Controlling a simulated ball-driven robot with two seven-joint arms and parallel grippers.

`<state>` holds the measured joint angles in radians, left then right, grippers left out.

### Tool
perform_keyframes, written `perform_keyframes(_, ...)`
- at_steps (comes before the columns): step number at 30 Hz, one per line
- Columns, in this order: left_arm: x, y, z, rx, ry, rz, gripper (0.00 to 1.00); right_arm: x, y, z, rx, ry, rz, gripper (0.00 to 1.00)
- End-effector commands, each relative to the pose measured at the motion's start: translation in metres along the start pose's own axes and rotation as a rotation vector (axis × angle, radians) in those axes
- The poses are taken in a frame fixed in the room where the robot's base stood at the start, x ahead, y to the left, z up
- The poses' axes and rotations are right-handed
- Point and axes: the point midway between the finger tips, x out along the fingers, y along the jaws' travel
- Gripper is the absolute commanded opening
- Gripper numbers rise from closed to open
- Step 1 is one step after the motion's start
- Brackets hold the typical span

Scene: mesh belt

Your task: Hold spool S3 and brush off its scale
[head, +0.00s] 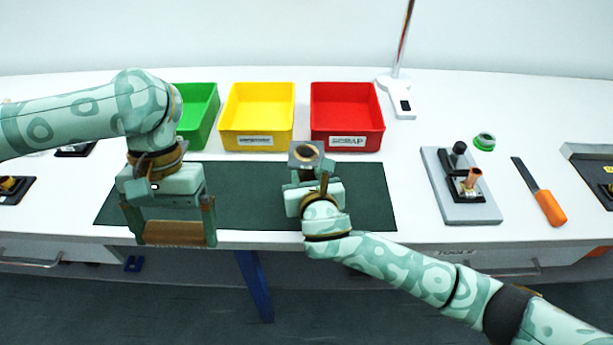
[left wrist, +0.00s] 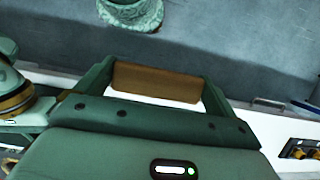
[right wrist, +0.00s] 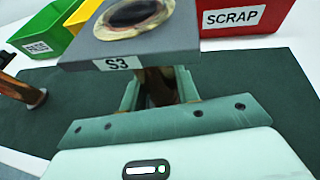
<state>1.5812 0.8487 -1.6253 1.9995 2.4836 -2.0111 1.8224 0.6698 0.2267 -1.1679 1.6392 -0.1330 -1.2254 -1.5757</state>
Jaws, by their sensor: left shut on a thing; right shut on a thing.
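My right gripper (head: 308,174) is shut on this neck and holds the spool upright over the dark green mat (head: 255,195). My left gripper (head: 172,230) is shut on a wide brown wooden block (head: 174,234), apparently the brush, near the mat's front left. The block also shows in the left wrist view (left wrist: 155,82). Its bristles are hidden. The block and spool are apart.
Green (head: 202,115), yellow (head: 257,115) and red (head: 346,117) bins stand behind the mat; the red one is labelled SCRAP. To the right are a grey fixture board (head: 462,190), a green ring (head: 484,142) and an orange-handled tool (head: 548,205). The mat between my grippers is clear.

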Motion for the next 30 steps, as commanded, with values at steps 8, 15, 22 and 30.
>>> perform_keyframes(8, 0.0, 0.0, 0.0, 0.0, 0.0, 0.0, 0.76, 0.0, 0.0, 0.0, 0.0, 0.0, 0.0, 0.04)
perform_keyframes(15, 0.0, 0.0, 0.0, 0.0, 0.0, 0.0, 0.76, 0.0, 0.0, 0.0, 0.0, 0.0, 0.0, 0.04)
perform_keyframes(22, -0.013, 0.025, -0.006, 0.049, -0.007, -0.019, 0.76, 0.0, 0.0, 0.0, 0.0, 0.0, 0.001, 0.04)
perform_keyframes(30, -0.073, 0.118, -0.062, -0.187, -0.018, 0.075, 0.76, 0.0, 0.0, 0.0, 0.001, 0.0, 0.001, 0.04)
